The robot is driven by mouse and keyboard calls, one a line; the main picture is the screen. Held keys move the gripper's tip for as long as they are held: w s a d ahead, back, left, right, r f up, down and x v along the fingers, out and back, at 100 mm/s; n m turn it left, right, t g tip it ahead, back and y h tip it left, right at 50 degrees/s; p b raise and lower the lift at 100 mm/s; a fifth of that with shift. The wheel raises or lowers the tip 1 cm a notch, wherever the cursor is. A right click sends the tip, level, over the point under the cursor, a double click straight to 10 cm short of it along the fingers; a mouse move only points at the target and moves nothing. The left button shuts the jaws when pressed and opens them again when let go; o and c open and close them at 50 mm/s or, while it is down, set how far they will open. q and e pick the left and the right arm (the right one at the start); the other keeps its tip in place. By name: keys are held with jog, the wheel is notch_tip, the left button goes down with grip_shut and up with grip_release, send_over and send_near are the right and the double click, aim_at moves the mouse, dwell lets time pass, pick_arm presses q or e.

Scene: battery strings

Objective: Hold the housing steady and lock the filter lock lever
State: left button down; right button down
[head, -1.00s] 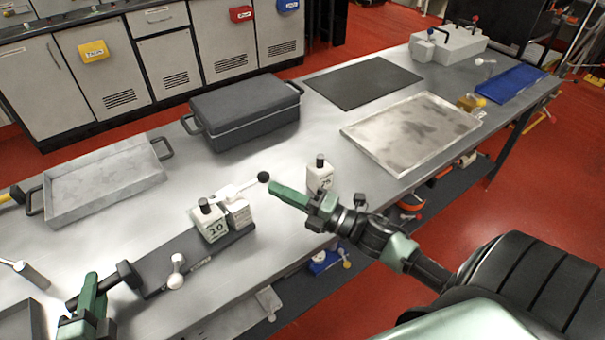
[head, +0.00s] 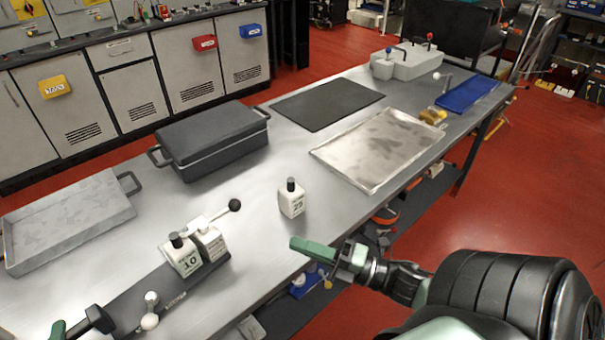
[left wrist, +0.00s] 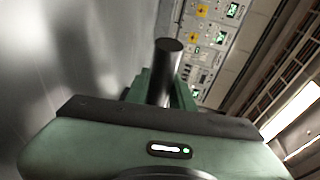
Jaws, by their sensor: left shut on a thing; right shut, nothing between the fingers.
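The housing (head: 130,303) is a dark, narrow base at the table's front edge, with white blocks at its far end. One is a bottle-like block marked 10 (head: 184,257). A pale lever with a black ball knob (head: 234,205) rises from beside it and points right. My left gripper (head: 72,328), partly cut off at the lower left, is shut on a dark cylindrical handle (head: 98,318) by the near end of the base. The handle stands between its green fingers in the left wrist view (left wrist: 167,70). My right gripper (head: 298,244) is shut and empty, right of the knob and apart from it.
A white bottle marked 25 (head: 291,200) stands between the knob and a metal tray (head: 345,178). A small silver lever with a pale ball (head: 150,320) stands by the base. A grey tray (head: 70,240) and dark lidded case (head: 215,155) lie behind.

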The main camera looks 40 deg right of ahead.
pick_arm(q)
jog(key=c, duration=1.3)
grip_release()
jog(key=shift+f, duration=0.5)
jog(key=shift+o, duration=0.9)
jog(key=shift+w+a+r, duration=0.1)
jog(key=shift+s+r, duration=0.1)
jog(key=shift+s, duration=0.15)
jog(key=v, duration=1.1)
jog(key=shift+s+r, duration=0.1)
jog(key=shift+s, duration=0.15)
